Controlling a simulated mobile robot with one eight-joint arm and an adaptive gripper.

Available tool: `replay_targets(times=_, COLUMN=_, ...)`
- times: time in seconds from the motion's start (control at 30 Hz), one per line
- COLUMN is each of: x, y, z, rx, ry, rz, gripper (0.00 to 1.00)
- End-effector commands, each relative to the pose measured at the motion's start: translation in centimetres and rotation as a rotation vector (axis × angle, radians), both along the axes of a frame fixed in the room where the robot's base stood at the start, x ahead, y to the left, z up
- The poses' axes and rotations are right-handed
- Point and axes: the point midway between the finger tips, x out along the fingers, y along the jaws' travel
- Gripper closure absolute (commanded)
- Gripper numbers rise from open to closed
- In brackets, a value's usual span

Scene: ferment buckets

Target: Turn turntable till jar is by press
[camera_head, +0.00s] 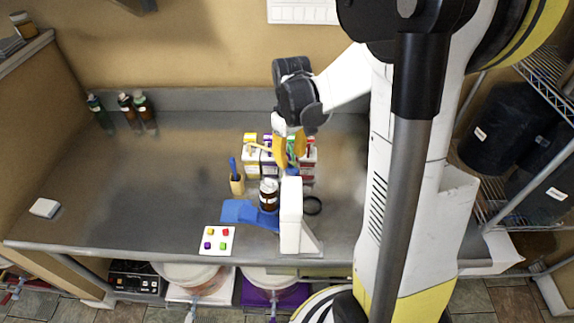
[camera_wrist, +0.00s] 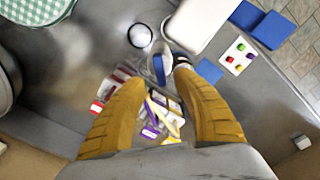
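A brown jar with a white lid (camera_head: 269,193) stands upright on or against flat blue parts (camera_head: 236,211), which look like the turntable. The white press (camera_head: 290,217) stands just right of the jar and hides part of the blue parts. In the wrist view, the jar's lid (camera_wrist: 182,61) shows beside the press (camera_wrist: 197,24), with a flat blue part (camera_wrist: 210,70) and a blue upright piece (camera_wrist: 158,68) close by. My gripper (camera_head: 290,147) is above and behind the jar. In the wrist view its yellow fingers (camera_wrist: 162,78) are spread with nothing held between them.
Several small boxes (camera_head: 250,158) stand behind the jar, under my gripper. A tan holder (camera_head: 237,185) with a blue item is to the left. A card with coloured pieces (camera_head: 217,240) lies front left. A black ring (camera_head: 313,205) is right of the press. The bench's left half is mostly clear.

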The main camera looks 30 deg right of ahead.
Motion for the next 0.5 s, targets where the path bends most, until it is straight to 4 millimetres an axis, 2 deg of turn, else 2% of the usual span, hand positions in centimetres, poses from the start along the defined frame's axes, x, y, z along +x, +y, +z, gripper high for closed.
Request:
replay_targets(times=0.03, x=0.1, y=0.0, z=-1.2, rx=0.0, ry=0.0, rz=0.0, gripper=0.65)
replay_targets(times=0.2, x=0.0, y=0.0, z=-3.6, rx=0.0, ry=-0.001, rz=0.0, gripper=0.65)
replay_targets(times=0.5, x=0.0, y=0.0, z=-4.7, rx=0.0, ry=-0.001, rz=0.0, gripper=0.65)
